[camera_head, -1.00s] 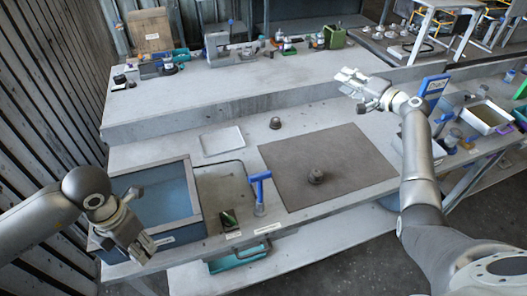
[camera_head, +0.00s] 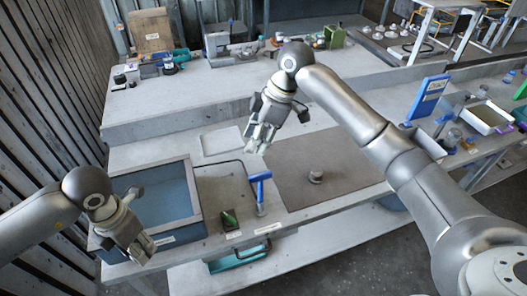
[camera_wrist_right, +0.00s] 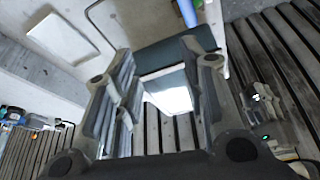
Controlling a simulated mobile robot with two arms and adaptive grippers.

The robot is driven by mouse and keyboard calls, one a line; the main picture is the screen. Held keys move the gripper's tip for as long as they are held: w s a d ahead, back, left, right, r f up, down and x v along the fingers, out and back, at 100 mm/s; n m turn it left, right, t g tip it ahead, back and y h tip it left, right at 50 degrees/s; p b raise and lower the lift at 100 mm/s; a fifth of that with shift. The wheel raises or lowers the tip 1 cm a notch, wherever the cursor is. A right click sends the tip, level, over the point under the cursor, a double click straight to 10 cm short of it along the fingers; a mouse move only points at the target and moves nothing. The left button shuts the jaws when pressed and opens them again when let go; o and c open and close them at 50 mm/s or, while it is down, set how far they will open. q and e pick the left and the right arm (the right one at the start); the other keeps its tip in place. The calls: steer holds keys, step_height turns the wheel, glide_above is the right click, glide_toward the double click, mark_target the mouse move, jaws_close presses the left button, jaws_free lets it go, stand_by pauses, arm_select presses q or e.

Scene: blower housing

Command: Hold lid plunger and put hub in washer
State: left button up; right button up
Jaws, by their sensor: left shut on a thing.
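The open box with a blue inside (camera_head: 187,166), likely the washer, stands at the left of the bench. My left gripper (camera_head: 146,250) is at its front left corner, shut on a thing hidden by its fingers. I cannot make out the lid plunger. My right gripper (camera_head: 258,142) hangs above the bench left of the mat's back edge, apart from that part. Its fingers (camera_wrist_right: 163,95) are spread and empty in the right wrist view.
A blue T-handled tool (camera_head: 259,190) stands between the box and the mat. A pale flat tray (camera_head: 218,140) lies behind the box; it also shows in the wrist view (camera_wrist_right: 70,33). A raised shelf with tools runs along the back. A blue upright panel (camera_head: 427,98) stands at right.

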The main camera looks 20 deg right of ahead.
mark_target(259, 180)
steer(key=s+n+h, duration=0.1)
steer(key=s+f+n+g+h, duration=0.1)
steer(key=s, duration=0.1)
steer(key=shift+s+d+f, duration=0.15)
steer(key=shift+f, duration=0.05)
steer(key=shift+s+f+n+h, duration=0.25)
steer(key=shift+f+n+h, duration=0.05)
steer(key=shift+f+n, duration=0.1)
steer(key=f, duration=0.3)
steer(key=a+f, duration=0.1)
steer(key=f, duration=0.7)
steer(key=shift+a+f, duration=0.15)
steer(key=shift+f, duration=0.05)
jaws_close()
steer(key=shift+f, duration=0.15)
